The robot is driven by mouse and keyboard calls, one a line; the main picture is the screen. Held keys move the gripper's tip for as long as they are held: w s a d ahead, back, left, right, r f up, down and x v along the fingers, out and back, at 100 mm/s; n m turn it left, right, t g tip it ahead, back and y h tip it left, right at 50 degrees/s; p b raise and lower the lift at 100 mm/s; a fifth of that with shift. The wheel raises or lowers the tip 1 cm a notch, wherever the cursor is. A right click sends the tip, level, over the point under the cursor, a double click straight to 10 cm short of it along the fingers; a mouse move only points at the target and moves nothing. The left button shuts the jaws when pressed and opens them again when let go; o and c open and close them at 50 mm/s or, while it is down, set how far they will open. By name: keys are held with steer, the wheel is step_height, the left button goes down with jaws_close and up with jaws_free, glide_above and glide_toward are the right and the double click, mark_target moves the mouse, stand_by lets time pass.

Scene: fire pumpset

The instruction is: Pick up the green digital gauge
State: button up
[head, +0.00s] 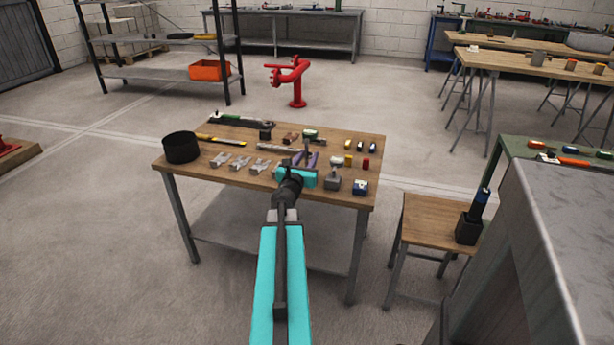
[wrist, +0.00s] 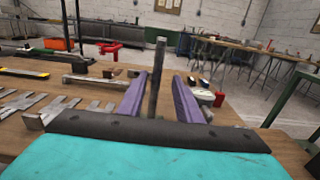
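The wooden table (head: 205,172) also holds a black round container (head: 180,147), several metal pieces (head: 240,162), a mallet-like tool (head: 333,179), a blue item (head: 360,187) and small coloured cylinders (head: 366,163). A stool (head: 432,222) stands to the right. Floor left of the table is clear.

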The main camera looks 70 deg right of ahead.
mark_target(306, 157)
steer(key=shift+d, duration=0.15)
steer(key=shift+w+d+f, duration=0.1)
steer(key=shift+w+d, duration=0.15)
steer(key=shift+d, duration=0.5)
steer(key=shift+w+d, duration=0.2)
steer(key=shift+d, duration=1.45)
steer(key=shift+c, duration=0.2)
jaws_close()
